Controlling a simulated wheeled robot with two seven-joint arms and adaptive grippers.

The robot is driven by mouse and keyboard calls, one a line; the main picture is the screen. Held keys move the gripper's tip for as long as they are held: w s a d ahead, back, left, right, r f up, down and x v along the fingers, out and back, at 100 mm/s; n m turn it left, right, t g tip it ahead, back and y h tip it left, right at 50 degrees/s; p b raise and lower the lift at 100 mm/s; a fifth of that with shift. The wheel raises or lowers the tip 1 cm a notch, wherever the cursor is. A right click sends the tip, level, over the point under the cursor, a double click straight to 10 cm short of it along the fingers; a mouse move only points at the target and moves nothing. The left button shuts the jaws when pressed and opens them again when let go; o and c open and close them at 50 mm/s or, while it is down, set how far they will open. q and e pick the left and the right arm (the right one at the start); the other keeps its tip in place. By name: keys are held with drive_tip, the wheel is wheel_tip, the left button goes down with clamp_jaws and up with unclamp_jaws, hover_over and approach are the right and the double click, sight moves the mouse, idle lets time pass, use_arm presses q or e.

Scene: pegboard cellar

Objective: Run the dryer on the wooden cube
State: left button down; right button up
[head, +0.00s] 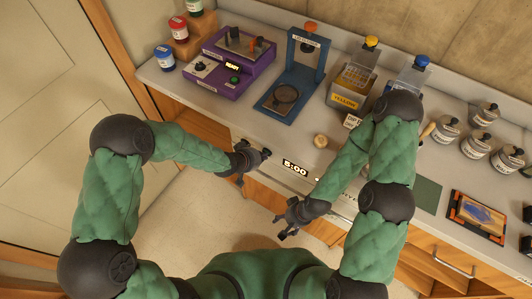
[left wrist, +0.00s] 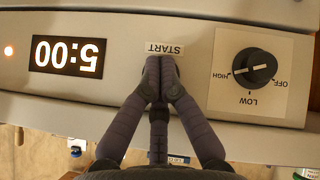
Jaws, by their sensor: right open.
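The dryer's light front panel fills the left wrist view upside down, with a lit display (left wrist: 67,56) reading 5:00, a START label (left wrist: 164,49) and a black knob (left wrist: 255,67) marked OFF, LOW and HIGH. The knob's exact setting is hard to tell. My left gripper (left wrist: 159,72) is shut and empty, its fingertips at the START label, covering what lies there. Contact cannot be told. In the head view my left gripper (head: 262,155) is left of the display (head: 295,167). My right gripper (head: 283,226) is open and empty in front of the counter. No wooden cube can be made out.
On the counter (head: 215,103) stand a purple device (head: 228,62) reading READY, a blue press-like stand (head: 293,80), a small round wooden piece (head: 320,141), a yellow-labelled bin (head: 350,88) and several white jars. A framed tray (head: 478,216) lies at right. Floor is open in front.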

use_arm(q)
drive_tip(key=shift+s+a, duration=0.5)
drive_tip(key=shift+s, duration=0.2)
drive_tip(key=s+a, duration=0.1)
drive_tip(key=s, duration=0.1)
drive_tip(key=s+a+p, duration=0.1)
drive_tip(key=s+a, duration=0.1)
idle(0.6)
idle(0.7)
drive_tip(key=s+a+f+n+g+y, duration=0.1)
drive_tip(key=s+a+f+n+g, duration=0.1)
drive_tip(key=s, duration=0.6)
drive_tip(key=s+a+f+n+g+y, duration=0.1)
drive_tip(key=s+a+f+n+g, duration=0.1)
drive_tip(key=s+a+f, duration=0.4)
wheel_tip(320, 180, down, 3)
drive_tip(key=shift+s+a+r+g+y, duration=0.15)
drive_tip(key=shift+s+g+y, duration=0.15)
drive_tip(key=shift+s+g, duration=0.8)
drive_tip(key=shift+s, duration=0.1)
idle(1.0)
